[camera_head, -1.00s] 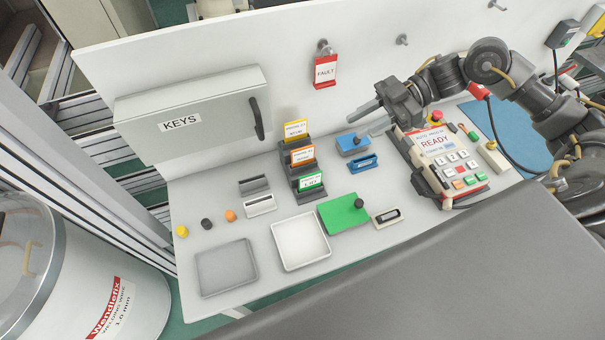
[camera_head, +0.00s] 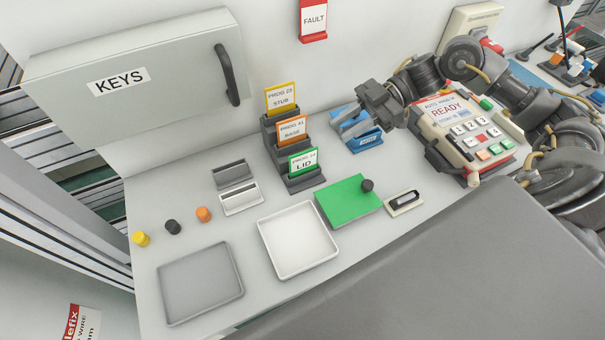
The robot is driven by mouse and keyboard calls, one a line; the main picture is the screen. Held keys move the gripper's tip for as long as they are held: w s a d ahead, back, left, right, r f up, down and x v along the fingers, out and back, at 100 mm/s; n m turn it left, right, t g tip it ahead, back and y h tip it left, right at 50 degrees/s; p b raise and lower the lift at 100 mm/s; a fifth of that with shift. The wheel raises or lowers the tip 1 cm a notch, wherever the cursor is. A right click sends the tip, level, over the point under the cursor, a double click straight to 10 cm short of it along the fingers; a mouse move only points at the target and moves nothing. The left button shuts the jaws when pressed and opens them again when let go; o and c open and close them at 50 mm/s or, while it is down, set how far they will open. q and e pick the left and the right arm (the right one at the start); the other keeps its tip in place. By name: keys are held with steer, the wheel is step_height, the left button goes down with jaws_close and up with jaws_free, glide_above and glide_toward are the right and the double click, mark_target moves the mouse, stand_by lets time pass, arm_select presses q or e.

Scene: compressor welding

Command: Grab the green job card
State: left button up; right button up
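The green job card (camera_head: 304,162), marked LID, stands in the front slot of a dark stepped rack (camera_head: 306,182). An orange card (camera_head: 292,130) and a yellow card (camera_head: 281,98) stand in the slots behind it. My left gripper is not in view.
A blue block (camera_head: 366,141) stands right of the rack. A control box marked READY (camera_head: 442,112) is under my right arm. A green plate with a knob (camera_head: 343,203), a white tray (camera_head: 264,246) and a grey tray (camera_head: 165,300) lie in front. The KEYS cabinet (camera_head: 150,100) is at left.

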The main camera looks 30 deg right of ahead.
mark_target(307, 151)
steer(key=shift+a+f, duration=0.1)
steer(key=p+x, duration=0.1)
steer(key=x, duration=0.2)
steer(key=p+x, duration=0.1)
steer(key=x, duration=0.2)
steer(key=p+x, duration=0.1)
steer(key=x, duration=0.2)
steer(key=shift+w+a+f, duration=0.15)
steer(key=shift+w+a, duration=0.15)
steer(key=shift+a+f, duration=0.25)
steer(key=shift+a, duration=0.2)
jaws_close()
